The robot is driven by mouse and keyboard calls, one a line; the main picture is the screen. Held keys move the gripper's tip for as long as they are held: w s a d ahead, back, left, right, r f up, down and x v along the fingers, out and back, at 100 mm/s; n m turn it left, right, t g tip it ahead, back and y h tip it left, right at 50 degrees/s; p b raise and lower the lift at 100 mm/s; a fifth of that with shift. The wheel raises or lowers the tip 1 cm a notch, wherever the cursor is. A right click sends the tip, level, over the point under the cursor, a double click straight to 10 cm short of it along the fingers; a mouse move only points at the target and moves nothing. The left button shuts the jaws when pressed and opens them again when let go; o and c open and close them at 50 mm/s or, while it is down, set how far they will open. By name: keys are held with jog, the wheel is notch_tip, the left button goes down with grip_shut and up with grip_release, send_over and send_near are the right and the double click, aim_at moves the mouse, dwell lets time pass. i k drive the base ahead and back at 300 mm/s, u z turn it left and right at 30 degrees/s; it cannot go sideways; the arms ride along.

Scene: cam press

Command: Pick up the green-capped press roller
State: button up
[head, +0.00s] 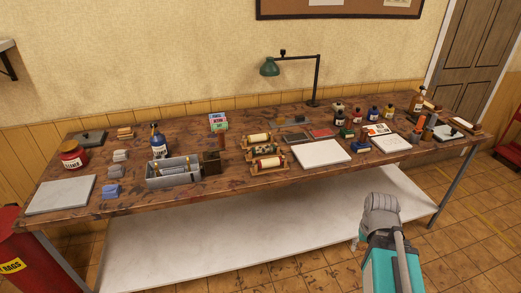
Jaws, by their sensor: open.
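Several small rollers lie in wooden cradles near the middle of the workbench. The back roller (258,138) and the front roller (267,163) are cream with reddish ends. The middle roller (265,150) looks darker and patterned, with a hint of green. The end caps are too small for me to tell surely which roller is green-capped. All of them rest on the bench, apart from my arm. My grey and teal arm shows at the lower right, in front of the bench; my gripper's fingers are not visible.
The wooden workbench (135,200) holds a grey divided tray (173,172) and a dark block (211,161) left of the rollers. A white slab (320,153) lies right of them, with several bottles beyond. A green lamp (270,67) stands behind. A white lower shelf (230,235) runs underneath.

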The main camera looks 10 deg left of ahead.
aim_at(267, 149)
jog(key=i, duration=0.85)
jog(key=z, duration=0.05)
